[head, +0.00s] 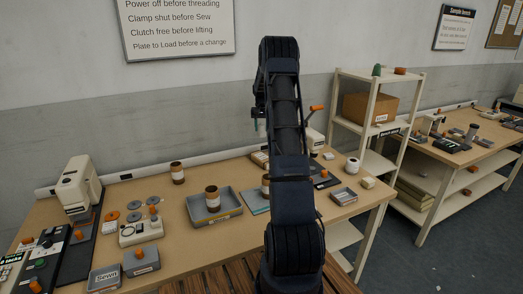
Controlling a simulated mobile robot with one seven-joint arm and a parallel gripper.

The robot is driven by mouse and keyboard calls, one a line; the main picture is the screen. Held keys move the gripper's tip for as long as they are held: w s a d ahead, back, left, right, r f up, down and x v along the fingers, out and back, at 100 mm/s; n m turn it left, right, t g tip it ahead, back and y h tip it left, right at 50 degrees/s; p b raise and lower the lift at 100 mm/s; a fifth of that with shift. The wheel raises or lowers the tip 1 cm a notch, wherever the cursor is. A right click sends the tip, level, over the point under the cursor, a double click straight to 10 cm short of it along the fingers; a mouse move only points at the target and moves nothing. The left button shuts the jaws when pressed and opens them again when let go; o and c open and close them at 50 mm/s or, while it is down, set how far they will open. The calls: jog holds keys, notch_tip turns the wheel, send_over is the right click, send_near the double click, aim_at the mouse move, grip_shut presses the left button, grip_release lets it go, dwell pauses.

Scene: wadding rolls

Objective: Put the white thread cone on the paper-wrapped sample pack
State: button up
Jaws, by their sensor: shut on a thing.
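My gripper (257,121) shows only in part, at the left edge of my raised dark arm, high above the table. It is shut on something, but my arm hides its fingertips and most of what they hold. A small white round thing with a dark centre (352,165) stands at the right of the table; it may be the white thread cone, but I cannot be sure.
A sewing machine (78,187) stands at left, a small grey bin (343,196) at right. A shelf (349,79) with a cardboard box (370,107) rises behind the right end.

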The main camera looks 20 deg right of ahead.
notch_tip(320, 180, down, 13)
dwell(0.6)
jog(key=shift+f, duration=0.15)
jog(key=o, duration=1)
